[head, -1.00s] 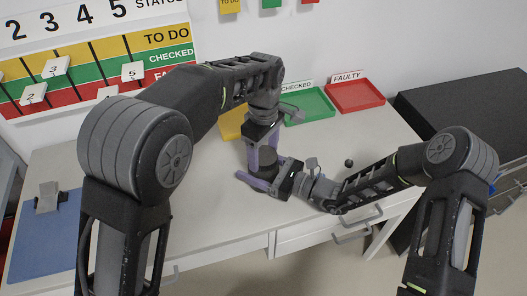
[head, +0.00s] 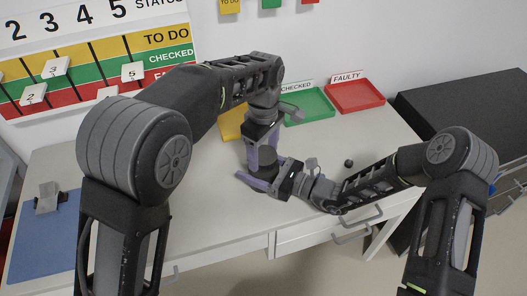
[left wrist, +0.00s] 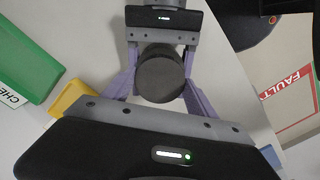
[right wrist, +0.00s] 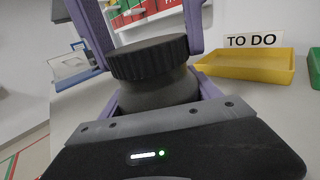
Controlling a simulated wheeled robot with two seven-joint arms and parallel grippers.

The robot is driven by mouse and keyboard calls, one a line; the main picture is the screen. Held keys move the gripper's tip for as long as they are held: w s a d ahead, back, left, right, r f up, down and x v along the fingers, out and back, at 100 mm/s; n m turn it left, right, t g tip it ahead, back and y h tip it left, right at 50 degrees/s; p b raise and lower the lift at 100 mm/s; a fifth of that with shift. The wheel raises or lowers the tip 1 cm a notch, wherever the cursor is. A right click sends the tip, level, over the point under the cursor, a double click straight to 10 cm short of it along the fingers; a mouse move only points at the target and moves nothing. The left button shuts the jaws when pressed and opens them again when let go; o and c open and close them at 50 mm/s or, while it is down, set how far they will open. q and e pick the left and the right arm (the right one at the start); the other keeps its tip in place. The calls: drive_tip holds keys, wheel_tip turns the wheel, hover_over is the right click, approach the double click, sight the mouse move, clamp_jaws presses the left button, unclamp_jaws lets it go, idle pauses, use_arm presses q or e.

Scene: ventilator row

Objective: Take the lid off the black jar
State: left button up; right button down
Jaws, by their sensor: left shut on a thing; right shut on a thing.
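The black jar (right wrist: 158,94) stands upright on the table, with its dark ribbed lid (right wrist: 150,58) on top. In the left wrist view the round lid top (left wrist: 160,74) shows from above. My left gripper (head: 266,152) reaches down from above, its purple fingers shut on the lid from both sides. My right gripper (head: 262,178) comes in low from the right, level, with its fingers shut around the jar body. The lid rests on or very close to the body; I see no clear gap. In the head view the grippers partly hide the jar.
Behind stand a yellow tray (head: 231,124), a green tray (head: 308,106) and a red tray (head: 355,96). A small dark knob-like object (head: 348,163) lies right of the jar. The table (head: 205,215) is clear in front.

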sight(263, 155)
use_arm(q)
drive_tip(key=shift+r, duration=1)
drive_tip(key=shift+r, duration=2)
use_arm(e)
drive_tip(key=shift+c, duration=0.3)
unclamp_jaws()
use_arm(q)
drive_tip(key=shift+f+b, duration=0.9)
use_arm(e)
drive_tip(key=v, duration=1.2)
